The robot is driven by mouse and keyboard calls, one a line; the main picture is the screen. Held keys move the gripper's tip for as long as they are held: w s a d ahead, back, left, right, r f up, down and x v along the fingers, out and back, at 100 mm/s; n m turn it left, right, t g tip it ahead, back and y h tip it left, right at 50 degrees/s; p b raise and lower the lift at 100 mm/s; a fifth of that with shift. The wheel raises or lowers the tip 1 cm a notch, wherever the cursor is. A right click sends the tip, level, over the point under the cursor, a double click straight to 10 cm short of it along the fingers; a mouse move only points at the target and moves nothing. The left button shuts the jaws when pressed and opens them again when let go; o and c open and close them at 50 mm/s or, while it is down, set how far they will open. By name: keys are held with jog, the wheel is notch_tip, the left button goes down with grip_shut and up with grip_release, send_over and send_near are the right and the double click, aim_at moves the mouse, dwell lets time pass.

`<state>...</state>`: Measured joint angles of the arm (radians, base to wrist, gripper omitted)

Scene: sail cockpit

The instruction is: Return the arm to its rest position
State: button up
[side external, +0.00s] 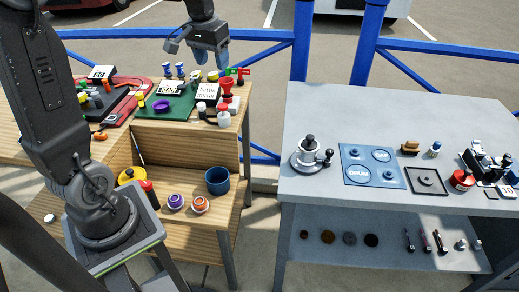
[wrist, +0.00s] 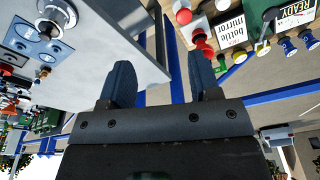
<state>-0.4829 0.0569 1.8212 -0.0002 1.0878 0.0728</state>
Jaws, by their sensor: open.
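The gap between the fingers looks toward the space between the two benches. My gripper appears apart from the items on the bench.
Bottles, cards and a red funnel-like piece (side external: 226,88) stand below my gripper. A blue railing (side external: 180,34) runs behind. The grey table (side external: 420,115) at right holds a metal pot (side external: 310,155) and blue plate (side external: 372,166). A blue cup (side external: 217,181) sits on the lower shelf.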

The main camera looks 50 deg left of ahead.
jog(key=s+d+m+t+h, duration=0.1)
jog(key=s+d+m+t, duration=0.2)
jog(key=s+d, duration=1.3)
jog(key=d+m, duration=0.1)
jog(key=d, duration=0.1)
jog(key=shift+s+d+f+m+t, duration=0.25)
jog(key=shift+d+f+m+t, duration=0.05)
jog(key=shift+d+f+t, duration=0.1)
